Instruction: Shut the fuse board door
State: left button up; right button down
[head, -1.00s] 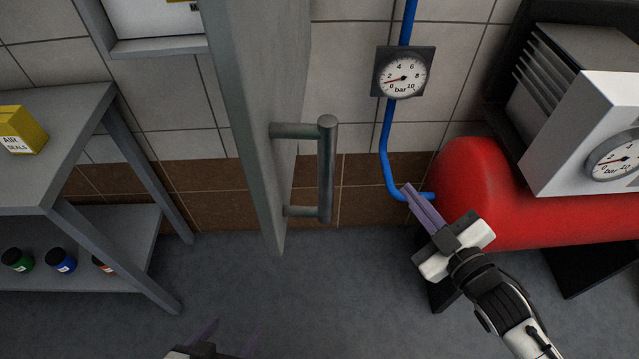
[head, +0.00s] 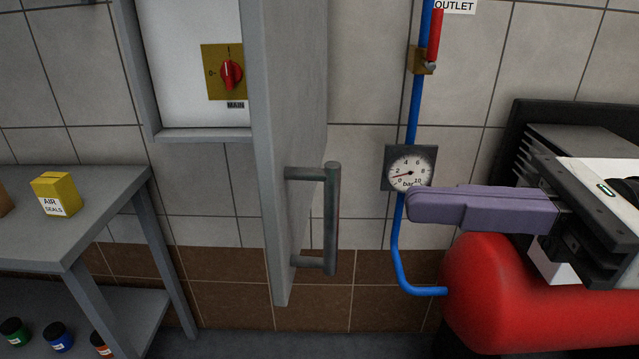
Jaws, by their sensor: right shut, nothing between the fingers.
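The grey fuse board door (head: 290,110) stands open, swung out from the wall toward me and seen nearly edge-on. Its bar handle (head: 331,220) is on the door's right face, near the bottom. The fuse board (head: 180,60) on the wall behind shows a white panel with a red main switch (head: 231,74) on a yellow plate. My right gripper (head: 412,206) is shut and empty, with its purple fingers pointing left. It is to the right of the handle and apart from it, in front of the blue pipe in the picture. My left gripper is out of view.
A red tank (head: 500,290) with a compressor stands at the right. A blue pipe (head: 400,250) with a gauge (head: 408,168) runs up the wall. A grey shelf (head: 110,190) at the left holds a yellow box (head: 56,194) and small jars below.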

jog(key=p, duration=0.4)
send_near(277, 194)
jog(key=a, duration=0.5)
jog(key=shift+w+r, duration=0.25)
jog(key=shift+w+a+f+p, duration=0.1)
jog(key=shift+a+p, duration=0.1)
jog(key=shift+a, duration=0.15)
jog(key=shift+a+f+p, duration=0.1)
jog(key=shift+a+p, duration=0.05)
jog(key=shift+a, duration=0.2)
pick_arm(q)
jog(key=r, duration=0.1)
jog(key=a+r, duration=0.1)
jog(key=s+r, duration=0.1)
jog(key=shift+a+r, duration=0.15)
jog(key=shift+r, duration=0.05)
pick_arm(e)
jog(key=shift+a, duration=0.1)
